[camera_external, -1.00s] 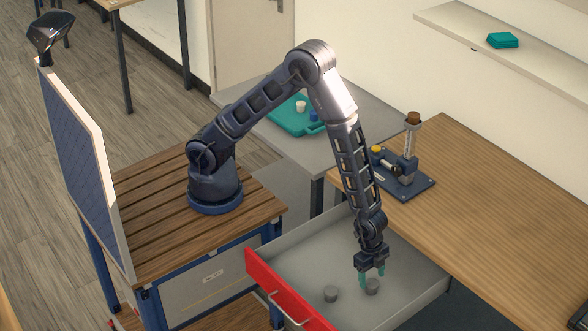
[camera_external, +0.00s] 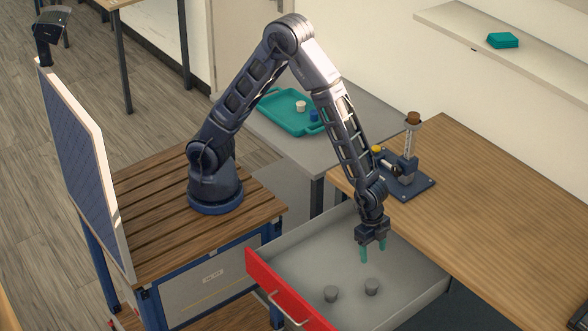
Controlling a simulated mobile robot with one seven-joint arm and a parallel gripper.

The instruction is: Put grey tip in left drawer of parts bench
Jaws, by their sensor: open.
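The red-fronted drawer (camera_external: 300,262) of the wooden-topped bench is pulled open. Two small grey tips stand apart on its floor, one on the left (camera_external: 331,293) and one on the right (camera_external: 372,287). My gripper (camera_external: 373,255) is open and empty, pointing down inside the drawer's outline, above and behind the right tip. Its green fingertips do not touch either tip. Nothing in the drawer is hidden by the arm except part of the back wall.
A fixture (camera_external: 403,178) with a brown-topped post and a yellow cap stands on the wooden benchtop (camera_external: 490,215). A teal tray (camera_external: 283,119) with a white and a blue piece lies on the grey table behind. A teal box (camera_external: 502,40) sits on the wall shelf.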

